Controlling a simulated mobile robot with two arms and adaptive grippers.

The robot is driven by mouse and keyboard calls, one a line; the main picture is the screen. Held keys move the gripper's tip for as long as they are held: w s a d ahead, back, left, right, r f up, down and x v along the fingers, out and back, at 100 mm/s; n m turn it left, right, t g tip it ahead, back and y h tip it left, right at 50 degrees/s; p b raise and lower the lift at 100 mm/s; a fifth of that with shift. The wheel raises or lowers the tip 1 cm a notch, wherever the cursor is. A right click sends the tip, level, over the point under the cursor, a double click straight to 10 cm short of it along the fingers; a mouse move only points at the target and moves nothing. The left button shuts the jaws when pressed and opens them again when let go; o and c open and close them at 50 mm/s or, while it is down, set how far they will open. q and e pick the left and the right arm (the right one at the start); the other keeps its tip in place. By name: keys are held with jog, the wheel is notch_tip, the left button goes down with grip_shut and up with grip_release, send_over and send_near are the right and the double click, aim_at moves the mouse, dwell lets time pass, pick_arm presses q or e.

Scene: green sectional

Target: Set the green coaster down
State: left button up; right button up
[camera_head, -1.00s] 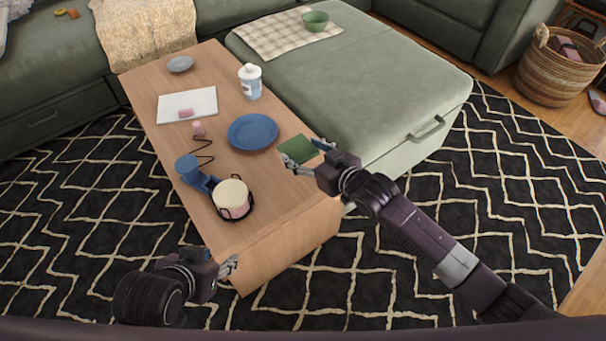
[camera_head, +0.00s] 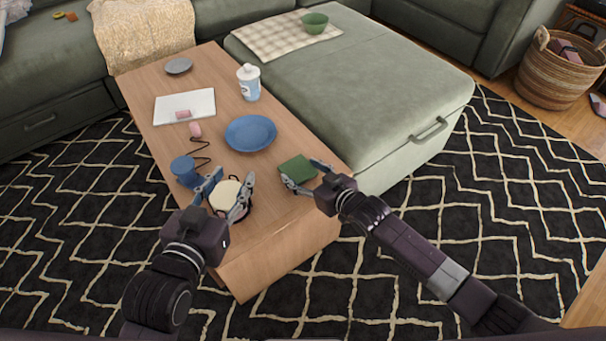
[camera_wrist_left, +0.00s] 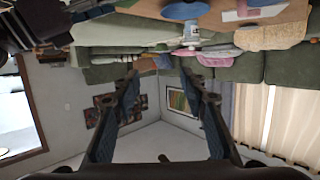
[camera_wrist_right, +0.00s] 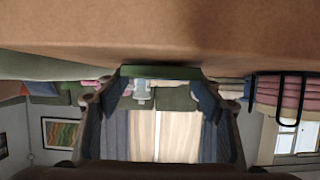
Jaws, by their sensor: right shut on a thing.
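The green coaster (camera_head: 296,167) is square and held flat, low over the near right part of the wooden table (camera_head: 285,222). My right gripper (camera_head: 302,174) is shut on its near edge. In the right wrist view the coaster (camera_wrist_right: 160,72) shows edge-on between the fingertips, close to the tabletop (camera_wrist_right: 160,30); I cannot tell whether it touches. My left gripper (camera_head: 231,184) is open and empty in front of a round pink and cream stack (camera_head: 223,196) in a black wire holder, partly hiding it. Its spread fingers (camera_wrist_left: 160,85) show in the left wrist view.
A blue object (camera_head: 184,170), white board (camera_head: 184,106), pink piece (camera_head: 195,130), cup (camera_head: 249,82) and grey dish (camera_head: 178,65) occupy the table. The green ottoman (camera_head: 350,95) adjoins its right side.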

pick_arm(q)
jog(key=shift+w+d+r, duration=0.1)
jog(key=shift+r, duration=0.3)
pick_arm(e)
jog(key=shift+f, duration=0.15)
jog(key=shift+f, duration=0.1)
jog(key=o, duration=1.1)
pick_arm(q)
jog(key=shift+w+r+t, duration=0.1)
jog(key=shift+r+t, duration=0.2)
jog(key=shift+t, duration=0.1)
